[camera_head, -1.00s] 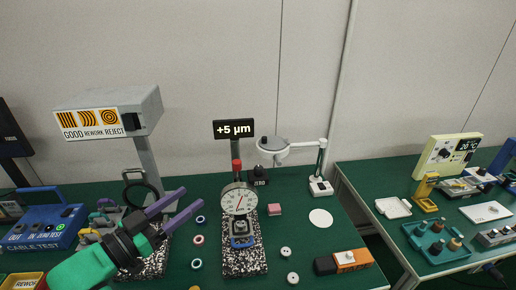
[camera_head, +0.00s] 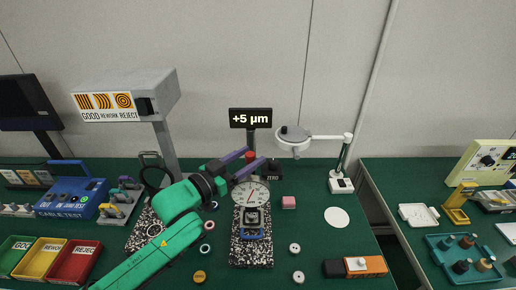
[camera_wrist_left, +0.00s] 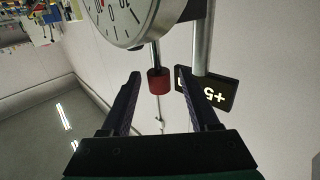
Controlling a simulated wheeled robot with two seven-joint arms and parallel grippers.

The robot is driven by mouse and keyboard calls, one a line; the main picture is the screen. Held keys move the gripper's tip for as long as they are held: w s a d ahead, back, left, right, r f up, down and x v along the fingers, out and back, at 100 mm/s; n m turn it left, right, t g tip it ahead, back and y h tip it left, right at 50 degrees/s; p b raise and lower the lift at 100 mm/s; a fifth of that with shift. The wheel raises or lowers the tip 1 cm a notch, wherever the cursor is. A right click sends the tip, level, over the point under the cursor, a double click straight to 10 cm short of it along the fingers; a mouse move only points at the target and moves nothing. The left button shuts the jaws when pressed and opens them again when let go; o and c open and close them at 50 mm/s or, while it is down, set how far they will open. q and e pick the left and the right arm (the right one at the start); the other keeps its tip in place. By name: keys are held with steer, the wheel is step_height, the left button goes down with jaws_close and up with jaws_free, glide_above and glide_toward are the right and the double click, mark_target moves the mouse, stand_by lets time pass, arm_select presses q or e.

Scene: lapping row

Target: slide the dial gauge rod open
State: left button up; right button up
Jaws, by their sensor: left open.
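The dial gauge (camera_head: 250,197) has a round white face and stands over a speckled stone base in the middle of the green bench. Its rod ends at the top in a red cap (camera_head: 250,155), partly hidden by my gripper. In the left wrist view the dial (camera_wrist_left: 128,18) is at the top edge, and the red cap (camera_wrist_left: 158,82) on its thin rod lies between the two fingers, with gaps on both sides. My left gripper (camera_head: 254,158) is open at the top of the gauge. My right gripper is not in view.
A display reading +5 µm (camera_head: 251,118) stands close behind the gauge. A magnifier lamp (camera_head: 295,137) is to the right. Red, yellow and green bins (camera_head: 75,262) are at left.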

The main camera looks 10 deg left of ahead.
arm_select(q)
steer(key=x, duration=0.3)
steer(key=shift+r, duration=0.15)
steer(key=shift+w+d, duration=0.35)
steer(key=shift+w, duration=0.05)
steer(key=shift+s+a, duration=0.1)
steer(key=shift+s, duration=0.05)
steer(key=shift+c, duration=0.7)
jaws_close()
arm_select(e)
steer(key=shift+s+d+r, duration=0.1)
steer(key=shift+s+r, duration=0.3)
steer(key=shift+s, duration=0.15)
arm_select(q)
step_height(320, 180, up, 3)
steer(key=p, duration=0.3)
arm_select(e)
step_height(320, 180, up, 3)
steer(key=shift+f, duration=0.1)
